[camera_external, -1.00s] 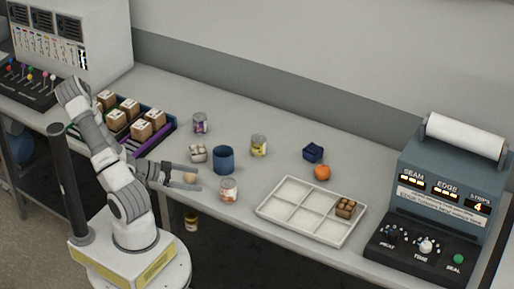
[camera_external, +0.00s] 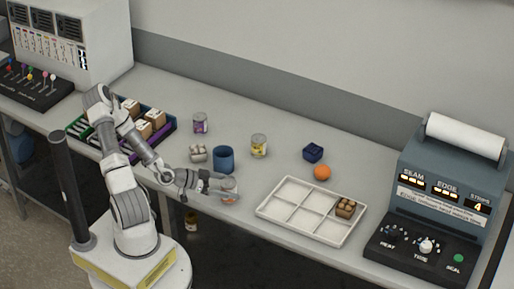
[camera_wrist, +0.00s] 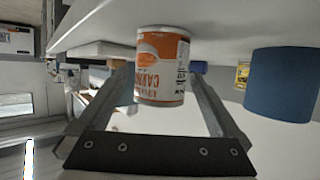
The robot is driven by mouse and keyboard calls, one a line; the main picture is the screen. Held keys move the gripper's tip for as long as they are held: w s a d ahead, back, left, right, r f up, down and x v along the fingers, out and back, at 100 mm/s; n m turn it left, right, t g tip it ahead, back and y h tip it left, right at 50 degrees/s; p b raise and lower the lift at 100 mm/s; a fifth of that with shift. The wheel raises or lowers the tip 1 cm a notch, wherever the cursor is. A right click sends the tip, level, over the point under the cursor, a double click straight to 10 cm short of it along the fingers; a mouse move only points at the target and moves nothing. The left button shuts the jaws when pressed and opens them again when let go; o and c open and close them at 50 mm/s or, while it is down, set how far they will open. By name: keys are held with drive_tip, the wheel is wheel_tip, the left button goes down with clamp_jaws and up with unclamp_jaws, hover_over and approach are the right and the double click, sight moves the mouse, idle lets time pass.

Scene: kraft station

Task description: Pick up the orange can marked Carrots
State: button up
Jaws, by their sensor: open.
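The orange and white can marked Carrots (camera_wrist: 162,68) stands near the front edge of the table, and its label reads upside down in the wrist view. In the external view the can (camera_external: 229,185) is partly covered by my gripper (camera_external: 226,190). My gripper (camera_wrist: 163,85) is open, with one finger on each side of the can in the wrist view. The can appears between the fingers or just beyond their tips; I cannot tell whether either finger touches it.
A blue cup (camera_external: 223,158) stands just behind the can and also shows in the wrist view (camera_wrist: 281,85). A purple-labelled can (camera_external: 200,123), a yellow-labelled can (camera_external: 259,145) and an orange ball (camera_external: 322,172) stand farther off. A white divided tray (camera_external: 275,214) lies to the right.

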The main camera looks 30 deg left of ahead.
drive_tip(key=shift+x, duration=1.55)
drive_tip(key=c, duration=1.5)
drive_tip(key=shift+c, duration=0.2)
